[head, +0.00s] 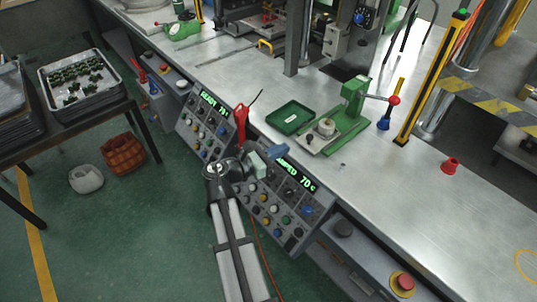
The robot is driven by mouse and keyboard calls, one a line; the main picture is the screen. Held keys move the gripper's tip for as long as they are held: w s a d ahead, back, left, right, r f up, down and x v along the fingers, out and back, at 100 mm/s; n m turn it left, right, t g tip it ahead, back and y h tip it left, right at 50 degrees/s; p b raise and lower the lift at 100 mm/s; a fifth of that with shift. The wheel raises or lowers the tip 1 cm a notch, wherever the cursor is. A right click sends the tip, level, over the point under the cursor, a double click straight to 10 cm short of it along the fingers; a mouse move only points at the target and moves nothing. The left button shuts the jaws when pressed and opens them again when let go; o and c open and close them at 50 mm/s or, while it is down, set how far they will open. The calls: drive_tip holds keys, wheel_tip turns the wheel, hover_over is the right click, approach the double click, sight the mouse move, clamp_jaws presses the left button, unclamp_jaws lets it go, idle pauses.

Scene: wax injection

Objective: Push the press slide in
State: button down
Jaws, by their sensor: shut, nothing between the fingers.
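The green press (355,98) stands on the metal bench, with a lever ending in a red ball at its right. A light metal slide plate (317,143) sticks out at the front left of its green base. A round pale mould (327,127) sits on that plate. My gripper (283,149) appears as a pale hand with blue fingers over the bench's front edge, just left of the slide plate. It is shut and empty. I cannot tell whether its fingers touch the plate.
A shallow green tray (290,117) lies left of the slide. Control panels (205,123) line the bench front, with a red-handled tool (241,125) above them. A yellow-black post (430,80) and red cup (451,166) stand right. Bench surface beyond the cup is clear.

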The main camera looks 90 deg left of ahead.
approach(320, 128)
drive_tip(key=shift+w+d+f, duration=0.25)
drive_tip(key=shift+w+d, duration=0.2)
drive_tip(key=shift+w, duration=0.15)
drive_tip(key=shift+a, duration=0.1)
drive_tip(key=x, duration=0.6)
drive_tip(key=a+x, duration=0.1)
drive_tip(key=x, duration=0.3)
drive_tip(key=shift+s+a+r, duration=0.15)
drive_tip(key=shift+s+r, duration=0.15)
drive_tip(key=shift+s, duration=0.05)
drive_tip(key=v, duration=1.4)
drive_tip(key=shift+s, duration=0.15)
